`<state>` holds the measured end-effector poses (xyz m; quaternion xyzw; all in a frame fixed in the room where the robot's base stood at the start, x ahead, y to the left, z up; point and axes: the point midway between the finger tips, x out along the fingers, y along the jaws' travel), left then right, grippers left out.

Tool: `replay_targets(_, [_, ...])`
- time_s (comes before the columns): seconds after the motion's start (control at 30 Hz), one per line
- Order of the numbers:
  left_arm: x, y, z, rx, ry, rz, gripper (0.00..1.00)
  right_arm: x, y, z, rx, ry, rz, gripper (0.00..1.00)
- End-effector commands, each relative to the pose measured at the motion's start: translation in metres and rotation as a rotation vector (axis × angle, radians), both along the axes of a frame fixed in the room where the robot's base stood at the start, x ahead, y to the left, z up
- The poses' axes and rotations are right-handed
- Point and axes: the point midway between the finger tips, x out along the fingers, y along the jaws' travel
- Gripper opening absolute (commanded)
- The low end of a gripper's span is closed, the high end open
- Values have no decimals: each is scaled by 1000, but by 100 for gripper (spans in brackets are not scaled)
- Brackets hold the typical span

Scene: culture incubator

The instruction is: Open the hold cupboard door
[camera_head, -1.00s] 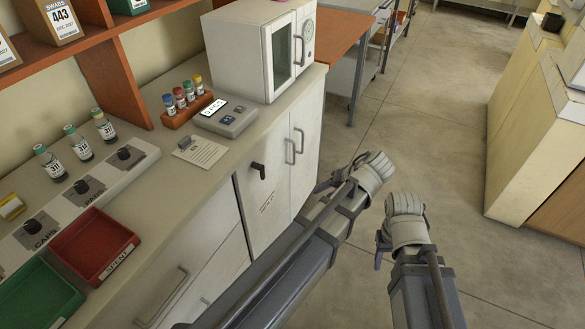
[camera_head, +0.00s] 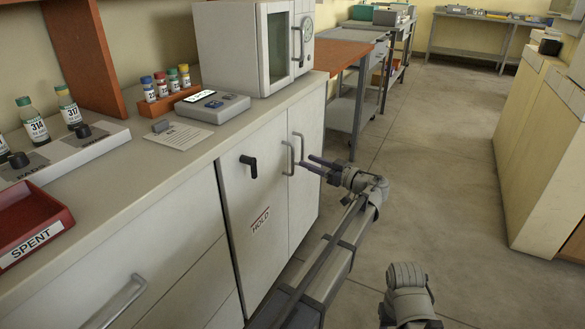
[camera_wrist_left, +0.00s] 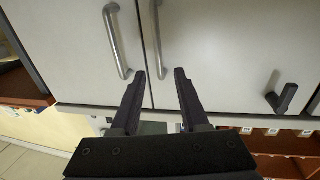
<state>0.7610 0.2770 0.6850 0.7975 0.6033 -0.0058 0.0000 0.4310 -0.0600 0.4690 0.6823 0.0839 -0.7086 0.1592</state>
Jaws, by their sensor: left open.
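The hold cupboard door (camera_head: 250,215) is shut, with a red-edged HOLD label (camera_head: 260,221). A black latch lever (camera_head: 249,166) sits near its top; it also shows in the left wrist view (camera_wrist_left: 281,98). The door's metal bar handle (camera_head: 288,159) is near its right edge and also shows in the left wrist view (camera_wrist_left: 157,40). My left gripper (camera_head: 305,162) is open just right of this handle. In the left wrist view, the handle's end lies between the open fingertips (camera_wrist_left: 162,74); I see no contact. My right arm shows at the bottom, its gripper out of view.
The neighbouring door (camera_head: 306,185) has its own bar handle (camera_head: 299,149) close beside the hold door's. Above are the counter with a white incubator (camera_head: 235,50), a vial rack (camera_head: 175,101) and a small display device (camera_head: 212,106). Open floor (camera_head: 430,170) lies to the right.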

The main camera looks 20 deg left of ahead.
Motion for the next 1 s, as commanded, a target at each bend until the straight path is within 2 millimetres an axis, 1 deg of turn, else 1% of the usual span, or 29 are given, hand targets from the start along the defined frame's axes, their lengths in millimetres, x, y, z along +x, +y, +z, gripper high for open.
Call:
replay_targets(0.03, [2, 1, -1, 6, -9, 0, 45, 0, 0, -3, 0, 0, 0, 50])
replay_targets(0.23, [3, 5, 1, 8, -14, 2, 45, 0, 0, -2, 0, 0, 0, 50])
replay_targets(0.37, [7, 20, 1, 7, -12, 2, 45, 0, 0, -2, 0, 0, 0, 50])
replay_targets(0.6, [17, 55, 0, 7, -11, 2, 45, 0, 0, -2, 0, 0, 0, 50])
replay_targets(0.7, [20, 66, 0, 7, -11, 2, 45, 0, 0, -2, 0, 0, 0, 50])
replay_targets(0.8, [22, 72, 0, 6, -11, 1, 45, 0, 0, -2, 0, 0, 0, 50])
replay_targets(1.0, [23, 76, 0, 6, -11, -1, 45, 0, 0, -2, 0, 0, 0, 50])
